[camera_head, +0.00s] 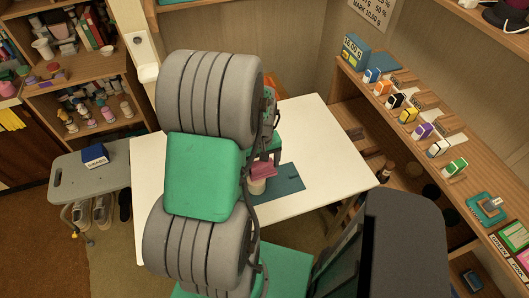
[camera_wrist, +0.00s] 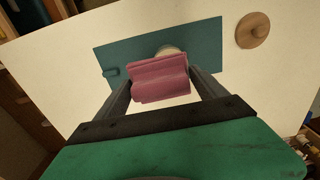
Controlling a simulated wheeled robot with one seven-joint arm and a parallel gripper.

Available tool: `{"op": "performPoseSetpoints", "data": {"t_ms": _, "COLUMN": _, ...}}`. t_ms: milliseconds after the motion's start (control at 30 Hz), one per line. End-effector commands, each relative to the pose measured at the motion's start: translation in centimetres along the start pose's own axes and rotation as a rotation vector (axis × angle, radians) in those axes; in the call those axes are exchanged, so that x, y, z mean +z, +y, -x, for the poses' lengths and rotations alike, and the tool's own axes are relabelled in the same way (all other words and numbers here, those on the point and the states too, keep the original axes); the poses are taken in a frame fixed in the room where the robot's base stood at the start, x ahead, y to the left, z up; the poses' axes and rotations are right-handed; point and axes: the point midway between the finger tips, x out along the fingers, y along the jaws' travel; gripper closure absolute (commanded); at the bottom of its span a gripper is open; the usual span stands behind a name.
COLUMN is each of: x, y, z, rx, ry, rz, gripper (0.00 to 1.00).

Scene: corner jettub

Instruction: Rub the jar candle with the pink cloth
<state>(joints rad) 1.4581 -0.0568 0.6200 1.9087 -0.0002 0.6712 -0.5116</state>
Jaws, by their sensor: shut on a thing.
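The pink cloth (camera_wrist: 158,80) is a folded pad held between the two fingers of my gripper (camera_wrist: 160,90), which is shut on it. In the head view the cloth (camera_head: 264,169) shows just beyond my green arm link, at my gripper (camera_head: 268,160). The jar candle (camera_head: 257,186) is a small pale cylinder below the cloth in the head view. In the wrist view only its pale top edge (camera_wrist: 168,50) shows behind the cloth, which hides the rest. The cloth overlaps the candle in both views; I cannot tell whether they touch.
The candle stands on a dark teal mat (camera_head: 288,185) on a white table (camera_head: 330,150). A round wooden disc (camera_wrist: 252,30) lies right of the mat. A grey stool (camera_head: 75,178) with a blue box (camera_head: 95,155) stands left. A shelf (camera_head: 440,140) with small boxes runs along the right.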

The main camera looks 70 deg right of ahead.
Motion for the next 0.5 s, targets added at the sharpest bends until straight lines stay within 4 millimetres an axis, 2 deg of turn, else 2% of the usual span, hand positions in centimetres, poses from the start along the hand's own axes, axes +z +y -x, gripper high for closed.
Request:
{"op": "performPoseSetpoints", "data": {"t_ms": 100, "x": -0.1, "y": -0.1, "z": 1.5, "rx": 0.001, "ry": 0.001, "rz": 0.003, "gripper": 0.51}}
{"op": "performPoseSetpoints", "data": {"t_ms": 500, "x": -0.2, "y": -0.5, "z": 4.7, "rx": 0.001, "ry": 0.002, "rz": 0.014, "gripper": 0.51}}
